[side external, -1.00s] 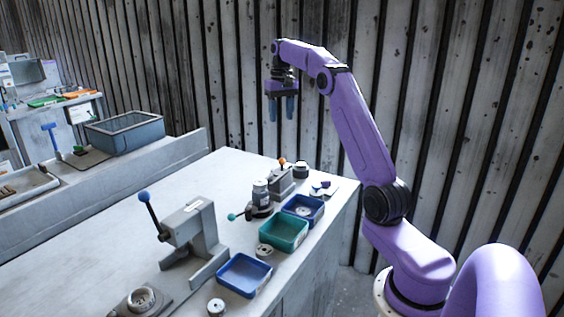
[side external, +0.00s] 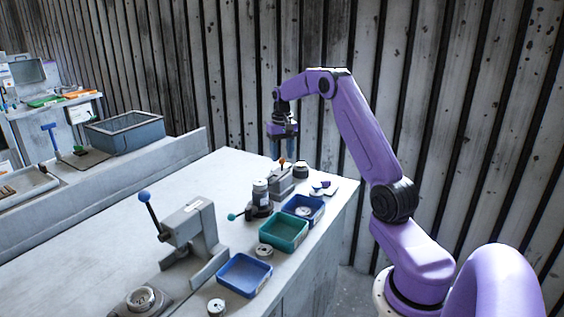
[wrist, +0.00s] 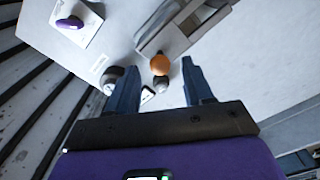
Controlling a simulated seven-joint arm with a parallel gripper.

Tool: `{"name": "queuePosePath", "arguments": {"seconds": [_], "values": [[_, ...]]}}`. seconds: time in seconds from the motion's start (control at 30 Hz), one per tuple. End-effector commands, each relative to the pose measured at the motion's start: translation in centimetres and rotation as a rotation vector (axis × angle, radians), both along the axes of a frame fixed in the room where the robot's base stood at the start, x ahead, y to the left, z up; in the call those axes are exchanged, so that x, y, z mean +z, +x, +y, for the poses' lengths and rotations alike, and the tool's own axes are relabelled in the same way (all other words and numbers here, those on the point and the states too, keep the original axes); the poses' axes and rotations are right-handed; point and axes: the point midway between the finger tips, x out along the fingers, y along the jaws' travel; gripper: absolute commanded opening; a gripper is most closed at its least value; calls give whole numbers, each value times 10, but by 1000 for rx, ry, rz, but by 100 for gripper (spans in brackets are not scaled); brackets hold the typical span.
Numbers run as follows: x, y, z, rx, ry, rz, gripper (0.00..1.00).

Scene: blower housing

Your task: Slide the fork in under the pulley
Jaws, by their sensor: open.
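My gripper (side external: 282,146) is open and empty, pointing down above the far end of the bench. In the wrist view its two blue-grey fingers (wrist: 160,88) are spread apart. An orange ball knob (wrist: 160,64) shows between and beyond the fingertips, beside a grey slotted block (wrist: 172,28). A dark round part (wrist: 112,78) lies near the left finger, partly hidden by it. I cannot make out which piece is the fork. Several round metal parts could be the pulley: a ring on a dark base (side external: 141,299), and loose discs (side external: 265,250) near the trays. I cannot tell which.
A blue tray (side external: 244,291), a green tray (side external: 298,242) and a darker blue tray (side external: 317,219) line the bench's right edge. A grey press with a blue-knobbed lever (side external: 198,228) and a teal-knobbed device (side external: 259,200) stand nearby. The bench's left part is clear.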

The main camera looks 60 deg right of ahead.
Motion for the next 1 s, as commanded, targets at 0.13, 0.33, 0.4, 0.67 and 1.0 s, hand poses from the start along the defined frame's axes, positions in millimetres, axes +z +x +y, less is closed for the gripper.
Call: {"name": "queuePosePath", "arguments": {"seconds": [0.13, 0.33, 0.4, 0.67, 1.0], "values": [[-21, 0, 0, 0, 1, 2, 51], [-32, 0, 0, 1, 0, 0, 51], [-34, 0, 0, 0, 0, 0, 51], [-34, 0, 0, 0, 0, 0, 38], [-33, 0, 5, 2, 0, 0, 0]]}}
